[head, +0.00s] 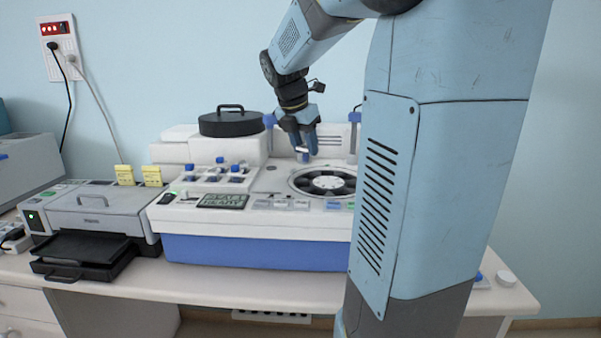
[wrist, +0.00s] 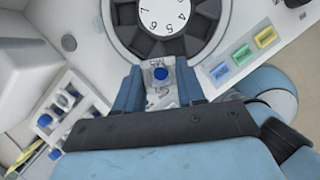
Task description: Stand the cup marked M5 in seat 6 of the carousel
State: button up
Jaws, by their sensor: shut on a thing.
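My gripper (head: 303,147) is shut on a small cup with a blue cap, held above the machine's top just left of the carousel. The carousel (head: 326,183) is a dark ring of seats around a white numbered hub. In the wrist view the carousel (wrist: 172,48) lies just beyond the cup, and the hub (wrist: 163,14) shows numbers including 4, 5, 6 and 7. The near seats look empty; the ring's far part is cut off there.
A white rack (head: 205,181) with several blue-capped cups stands left of the carousel. A round black lid (head: 230,123) lies behind it. Coloured buttons (wrist: 243,54) line the machine's front. A printer (head: 95,215) stands at the left.

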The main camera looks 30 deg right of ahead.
aim_at(303, 160)
jog(key=w+d+f, duration=0.1)
jog(key=f, duration=0.1)
jog(key=w+f, duration=0.2)
jog(key=w+d+f, duration=0.1)
jog(key=w+f, duration=0.1)
jog(key=shift+w+d+f, duration=0.1)
jog(key=shift+d+f, duration=0.1)
jog(key=shift+d, duration=0.1)
jog(key=shift+f, duration=1.5)
jog(key=shift+f, duration=0.4)
jog(key=o, duration=1)
jog(key=shift+w+r, duration=0.1)
jog(key=shift+r, duration=0.05)
